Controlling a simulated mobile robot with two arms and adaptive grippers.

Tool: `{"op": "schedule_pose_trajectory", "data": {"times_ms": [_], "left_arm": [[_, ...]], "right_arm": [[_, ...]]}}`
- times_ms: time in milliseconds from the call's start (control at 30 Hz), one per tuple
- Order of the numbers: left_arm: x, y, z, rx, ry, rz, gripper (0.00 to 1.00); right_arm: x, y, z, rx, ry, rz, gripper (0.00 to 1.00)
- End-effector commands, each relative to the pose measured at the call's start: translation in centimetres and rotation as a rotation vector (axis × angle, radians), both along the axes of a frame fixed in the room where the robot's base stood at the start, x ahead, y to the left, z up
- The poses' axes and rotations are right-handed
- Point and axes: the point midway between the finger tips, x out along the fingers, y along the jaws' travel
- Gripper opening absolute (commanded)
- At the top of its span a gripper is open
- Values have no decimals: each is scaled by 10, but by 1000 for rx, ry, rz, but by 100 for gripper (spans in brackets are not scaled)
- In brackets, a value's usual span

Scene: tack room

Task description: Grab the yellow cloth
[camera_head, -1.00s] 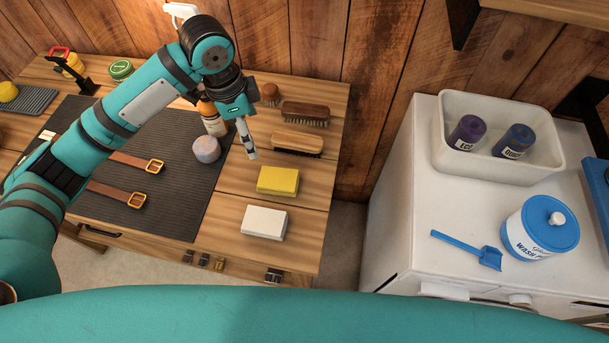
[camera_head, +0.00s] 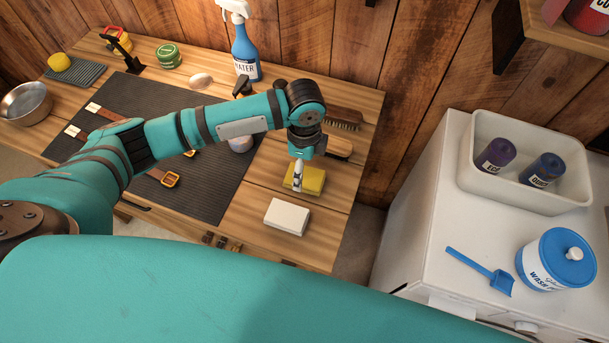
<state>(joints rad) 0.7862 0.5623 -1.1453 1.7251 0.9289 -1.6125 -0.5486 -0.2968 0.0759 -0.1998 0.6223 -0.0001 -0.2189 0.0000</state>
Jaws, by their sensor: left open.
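The yellow cloth (camera_head: 313,181) is a folded block lying on the wooden table, between the brushes and a white folded cloth (camera_head: 287,216). My left gripper (camera_head: 298,187) points down over its left part and hides some of it. The gripper is open, seen nearly edge-on, with nothing visibly held. I cannot tell whether the fingertips touch the cloth. My right gripper is out of view.
Brushes (camera_head: 344,119) lie just behind the yellow cloth. A dark mat (camera_head: 209,200) with leather straps is to the left. A blue spray bottle (camera_head: 244,52) stands at the back. A white cabinet (camera_head: 426,226) with a bin (camera_head: 520,190) is at right.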

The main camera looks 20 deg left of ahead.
Motion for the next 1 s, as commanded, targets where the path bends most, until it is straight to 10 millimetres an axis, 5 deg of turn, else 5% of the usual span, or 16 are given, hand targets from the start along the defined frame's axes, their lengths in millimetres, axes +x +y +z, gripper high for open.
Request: {"op": "schedule_pose_trajectory", "data": {"times_ms": [400, 667, 1000], "left_arm": [[1, 0, -49, 1, 1, 1, 85], [1, 0, -53, 1, -1, -1, 85], [1, 1, -53, 1, -1, 0, 43]], "right_arm": [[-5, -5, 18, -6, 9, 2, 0], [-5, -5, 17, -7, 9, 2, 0], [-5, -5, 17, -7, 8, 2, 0]]}}
